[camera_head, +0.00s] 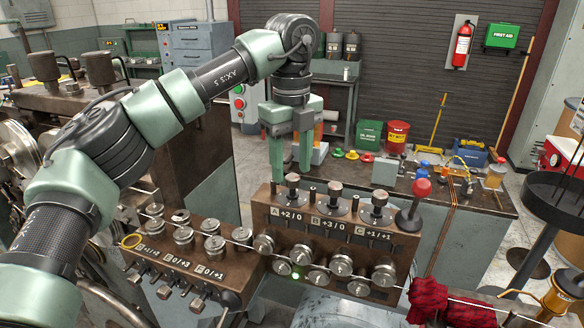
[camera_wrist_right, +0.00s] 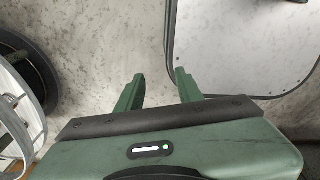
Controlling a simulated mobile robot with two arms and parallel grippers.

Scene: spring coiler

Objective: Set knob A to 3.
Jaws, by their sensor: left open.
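Knob A (camera_head: 292,190) is a dark knob with a metal top on the brown panel (camera_head: 262,196), above a label reading A +2/0 (camera_head: 287,214). Knob B (camera_head: 334,194) and knob C (camera_head: 377,203) stand to its right, labelled +3/0 and +1/+1. My left gripper (camera_head: 291,172) points down with its green fingers apart. The fingertips appear on either side of knob A's top; contact cannot be told. My right gripper (camera_wrist_right: 157,86) shows only in the right wrist view, with its fingers apart and nothing between them.
A red-topped lever (camera_head: 421,188) stands right of knob C. Metal rollers (camera_head: 341,264) and a wire run along the panel's front. A second, lower panel (camera_head: 180,262) with rollers lies left. Red cloth (camera_head: 440,302) hangs at lower right.

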